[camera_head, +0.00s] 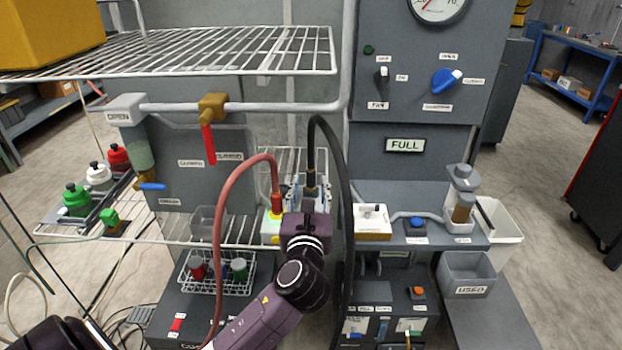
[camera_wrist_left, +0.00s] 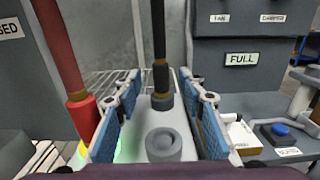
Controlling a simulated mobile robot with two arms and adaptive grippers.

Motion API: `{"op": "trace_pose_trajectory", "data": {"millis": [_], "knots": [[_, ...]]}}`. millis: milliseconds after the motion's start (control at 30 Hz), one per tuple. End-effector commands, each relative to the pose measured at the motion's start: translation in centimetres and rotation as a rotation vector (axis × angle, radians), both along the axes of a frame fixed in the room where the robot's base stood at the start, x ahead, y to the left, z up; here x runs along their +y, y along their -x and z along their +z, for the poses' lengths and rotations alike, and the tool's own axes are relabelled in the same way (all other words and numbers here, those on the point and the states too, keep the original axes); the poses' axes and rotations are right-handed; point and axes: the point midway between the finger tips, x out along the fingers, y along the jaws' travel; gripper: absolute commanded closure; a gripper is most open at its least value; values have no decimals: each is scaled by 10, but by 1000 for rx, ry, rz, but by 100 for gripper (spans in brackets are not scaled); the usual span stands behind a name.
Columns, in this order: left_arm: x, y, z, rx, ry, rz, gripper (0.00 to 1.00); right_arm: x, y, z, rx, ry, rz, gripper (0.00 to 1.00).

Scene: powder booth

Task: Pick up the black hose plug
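The black hose plug (camera_wrist_left: 161,79) stands upright at the end of a black hose, in a fitting on a pale block (camera_wrist_left: 180,130). In the head view the plug (camera_head: 310,190) sits just beyond my left gripper (camera_head: 308,198), which partly hides its lower end. In the left wrist view my left gripper (camera_wrist_left: 160,92) is open, with blue-padded fingers left and right of the plug and a visible gap on each side. An empty round socket (camera_wrist_left: 163,144) lies nearer the wrist on the block. My right gripper is not in view.
A red hose with a red plug (camera_wrist_left: 84,113) stands close left of the left finger, above a yellow-green glow. The black hose (camera_head: 343,180) arches down to the right. A wire shelf (camera_head: 200,50) is above left. A grey panel reading FULL (camera_head: 405,145) stands right.

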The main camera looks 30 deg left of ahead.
Motion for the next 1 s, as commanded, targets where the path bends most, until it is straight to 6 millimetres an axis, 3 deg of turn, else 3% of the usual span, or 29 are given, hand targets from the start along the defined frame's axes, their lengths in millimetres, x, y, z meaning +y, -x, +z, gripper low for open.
{"op": "trace_pose_trajectory", "data": {"millis": [100, 300, 567, 900, 1000], "knots": [[9, -16, -1, -1, -1, 2, 63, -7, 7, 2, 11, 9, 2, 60], [21, -37, -2, -1, -1, 0, 63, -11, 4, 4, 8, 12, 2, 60], [22, -39, -3, 0, 0, -1, 63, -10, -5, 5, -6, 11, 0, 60], [22, -39, -3, 0, 0, -1, 99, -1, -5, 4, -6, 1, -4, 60], [22, -39, -3, 1, -1, -1, 100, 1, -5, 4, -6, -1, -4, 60]]}}
